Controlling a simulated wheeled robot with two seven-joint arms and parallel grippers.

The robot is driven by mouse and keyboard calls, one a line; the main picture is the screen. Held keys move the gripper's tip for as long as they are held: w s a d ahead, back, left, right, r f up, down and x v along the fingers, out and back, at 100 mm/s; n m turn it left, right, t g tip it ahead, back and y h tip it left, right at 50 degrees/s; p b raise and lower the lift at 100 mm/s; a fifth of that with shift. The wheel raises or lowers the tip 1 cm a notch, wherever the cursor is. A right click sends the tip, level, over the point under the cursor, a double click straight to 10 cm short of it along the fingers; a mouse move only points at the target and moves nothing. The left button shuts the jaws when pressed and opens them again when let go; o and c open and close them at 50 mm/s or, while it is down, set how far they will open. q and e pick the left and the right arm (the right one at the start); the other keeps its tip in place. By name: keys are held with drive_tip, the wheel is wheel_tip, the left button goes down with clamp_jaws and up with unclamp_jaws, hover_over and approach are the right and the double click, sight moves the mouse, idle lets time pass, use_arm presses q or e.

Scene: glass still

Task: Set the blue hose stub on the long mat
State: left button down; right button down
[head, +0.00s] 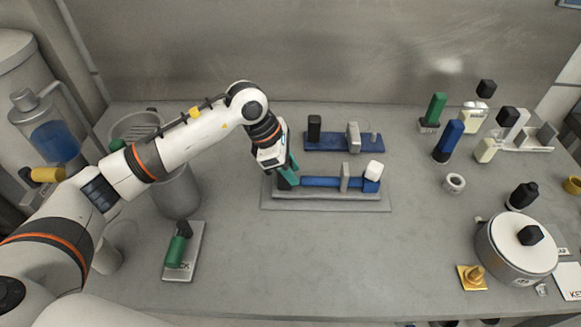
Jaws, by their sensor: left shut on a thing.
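A blue upright cylinder (448,141) with a dark foot stands at the right back of the table; it looks most like the blue hose stub. A wide grey mat (325,207) lies mid-table under a blue-based fixture (322,183); I cannot tell whether this is the long mat. My left gripper (288,174), with teal fingers, is at the left end of that fixture. It is shut on a dark block (284,183), mostly hidden by the fingers. The blue cylinder is far to the right of this gripper. My right gripper is not in view.
A similar blue-based fixture (344,143) stands behind. A green cylinder (433,110) and pale bottles (486,150) are at the right back. A white pot (515,250) is at the right front. The front middle is clear.

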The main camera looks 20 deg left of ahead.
use_arm(q)
drive_tip(key=shift+f, duration=0.2)
drive_tip(key=c, duration=1.1)
unclamp_jaws()
drive_tip(key=shift+o, duration=0.7)
drive_tip(key=shift+r, duration=0.1)
drive_tip(key=b+v, duration=0.2)
drive_tip(key=v, duration=0.9)
drive_tip(key=shift+a+r, duration=0.2)
drive_tip(key=shift+r, duration=0.15)
